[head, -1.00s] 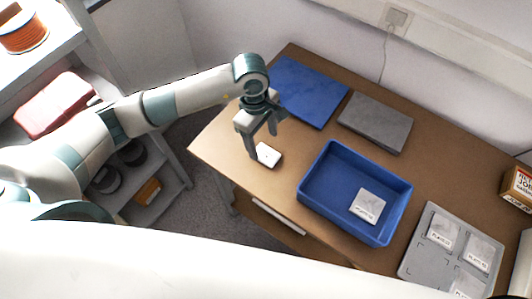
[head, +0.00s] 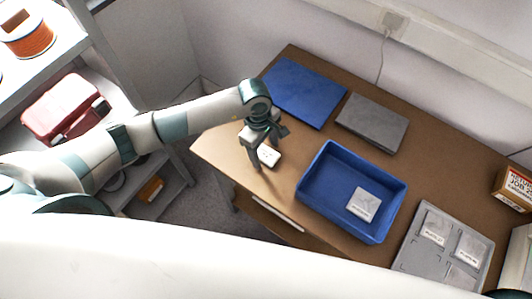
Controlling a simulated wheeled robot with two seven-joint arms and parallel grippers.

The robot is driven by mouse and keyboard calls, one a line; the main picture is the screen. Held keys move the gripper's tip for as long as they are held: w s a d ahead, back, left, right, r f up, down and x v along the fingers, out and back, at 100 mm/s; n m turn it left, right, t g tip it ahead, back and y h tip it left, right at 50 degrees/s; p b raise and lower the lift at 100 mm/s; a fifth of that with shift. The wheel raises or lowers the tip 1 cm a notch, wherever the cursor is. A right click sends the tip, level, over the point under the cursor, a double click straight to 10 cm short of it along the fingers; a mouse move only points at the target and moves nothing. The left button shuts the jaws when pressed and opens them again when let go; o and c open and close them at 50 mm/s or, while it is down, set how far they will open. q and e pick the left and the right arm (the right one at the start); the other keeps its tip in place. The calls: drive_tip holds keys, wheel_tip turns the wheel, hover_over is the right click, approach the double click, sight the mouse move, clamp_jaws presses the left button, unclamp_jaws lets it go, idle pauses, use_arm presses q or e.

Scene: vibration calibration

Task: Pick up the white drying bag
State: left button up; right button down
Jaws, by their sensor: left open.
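A small white bag (head: 269,157) with dark marks lies on the brown table near its left front edge; I take it for the drying bag. My left gripper (head: 266,151) is open and points down right over it, with one finger on its left side and the other behind it to the right. The fingers partly hide the bag. I cannot tell whether they touch it. My right gripper is not in view.
A blue bin (head: 307,207) holding a labelled pale packet (head: 363,204) stands just right of the gripper. A grey tray (head: 408,256) with several packets is farther right. A blue mat (head: 303,92) and a grey slab (head: 371,123) lie behind. A cardboard box (head: 513,187) stands far right.

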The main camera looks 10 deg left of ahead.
sight(266, 154)
use_arm(q)
drive_tip(key=c, duration=1.1)
drive_tip(key=shift+c, duration=0.2)
drive_tip(key=shift+r, duration=0.1)
drive_tip(key=shift+w+r+b, duration=0.1)
drive_tip(key=shift+r+b, duration=0.25)
drive_tip(key=r+b, duration=0.2)
drive_tip(key=r, duration=0.1)
drive_tip(key=shift+d+r, duration=0.1)
drive_tip(key=shift+d, duration=0.1)
drive_tip(key=s+d+r+b, duration=0.3)
drive_tip(key=d+r, duration=0.4)
drive_tip(key=d, duration=0.3)
drive_tip(key=shift+s+d+b, duration=0.2)
drive_tip(key=shift+d+b, duration=0.2)
drive_tip(key=shift+b, duration=0.45)
